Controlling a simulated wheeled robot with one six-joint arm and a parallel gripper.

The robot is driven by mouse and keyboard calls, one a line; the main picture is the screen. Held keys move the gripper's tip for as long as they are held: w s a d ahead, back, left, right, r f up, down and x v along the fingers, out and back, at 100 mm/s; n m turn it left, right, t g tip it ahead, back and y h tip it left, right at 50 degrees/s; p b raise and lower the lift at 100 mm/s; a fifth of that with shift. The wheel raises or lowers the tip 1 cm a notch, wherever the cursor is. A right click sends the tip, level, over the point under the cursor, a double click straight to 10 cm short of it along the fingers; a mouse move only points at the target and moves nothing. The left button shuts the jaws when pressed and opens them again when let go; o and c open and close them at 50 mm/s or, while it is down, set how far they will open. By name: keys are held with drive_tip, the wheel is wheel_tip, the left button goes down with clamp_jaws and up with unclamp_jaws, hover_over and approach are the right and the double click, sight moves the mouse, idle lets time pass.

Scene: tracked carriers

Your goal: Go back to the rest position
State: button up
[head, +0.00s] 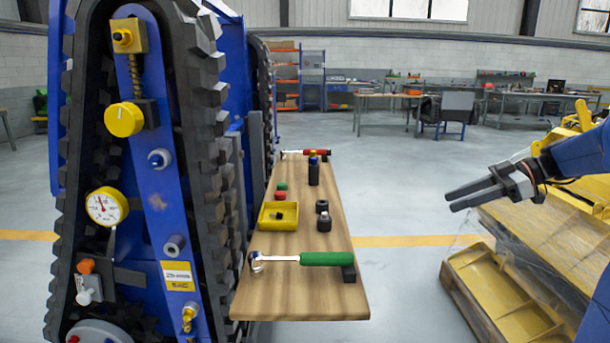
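My gripper (450,201) is in the air on the right side of the head view, pointing left. Its two dark fingers show a narrow gap between them, with nothing held. It is apart from the wooden board (300,285), to the right of it. My blue arm (585,152) comes in from the right edge.
A blue tracked carrier (170,190) stands at left, with a gauge (106,206) and yellow knob (124,119). The board holds a green-handled ratchet (325,259), a yellow tray (264,222), sockets and a red-handled tool (305,152). Yellow machinery (510,300) lies below my gripper.

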drive_tip(key=s+a+f+m+g+h, duration=0.1)
drive_tip(key=s+a+f+m+h, duration=0.3)
drive_tip(key=s, duration=0.4)
drive_tip(key=s+a+f+m+h, duration=0.2)
drive_tip(key=s+a+f+m, duration=0.1)
drive_tip(key=s+a, duration=0.4)
drive_tip(key=s+f+m+t+h, duration=0.1)
drive_tip(key=s+f+m+h, duration=0.1)
drive_tip(key=s+f+m, duration=0.2)
drive_tip(key=s+d+f+m+t+h, duration=0.1)
drive_tip(key=s+f+m+h, duration=0.2)
drive_tip(key=s, duration=0.7)
drive_tip(key=shift+s+d+f+m+t+h, duration=0.3)
drive_tip(key=shift+f+m, duration=0.4)
drive_tip(key=shift+f, duration=0.55)
drive_tip(key=shift+s+a, duration=0.1)
